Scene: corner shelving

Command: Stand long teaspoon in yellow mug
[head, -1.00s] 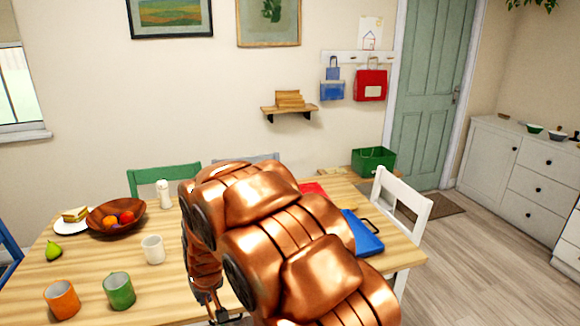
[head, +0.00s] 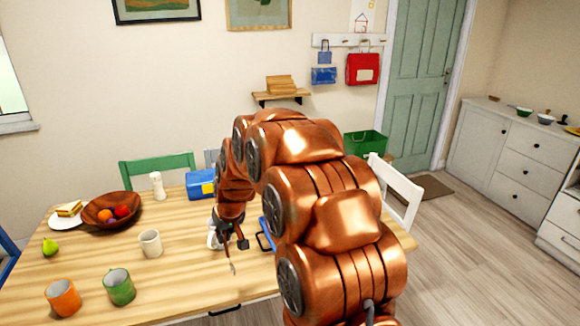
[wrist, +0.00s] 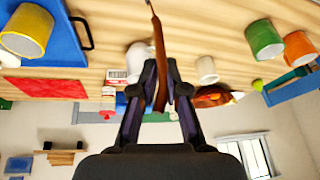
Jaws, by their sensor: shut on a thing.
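My gripper (wrist: 160,72) is shut on the long teaspoon (wrist: 158,40), a thin brown handle running out beyond the fingertips. In the head view my gripper (head: 236,242) is above the table and the teaspoon (head: 232,267) hangs below it, tip down. The yellow mug (wrist: 25,32) is at the upper left of the wrist view, on or against a blue tray-like thing (wrist: 62,45), apart from the teaspoon. In the head view my arm hides the yellow mug.
On the table (head: 190,275) are an orange mug (head: 63,297), a green mug (head: 119,287), a white mug (head: 150,243) and a wooden fruit bowl (head: 110,209). A white chair (head: 397,190) stands at the right.

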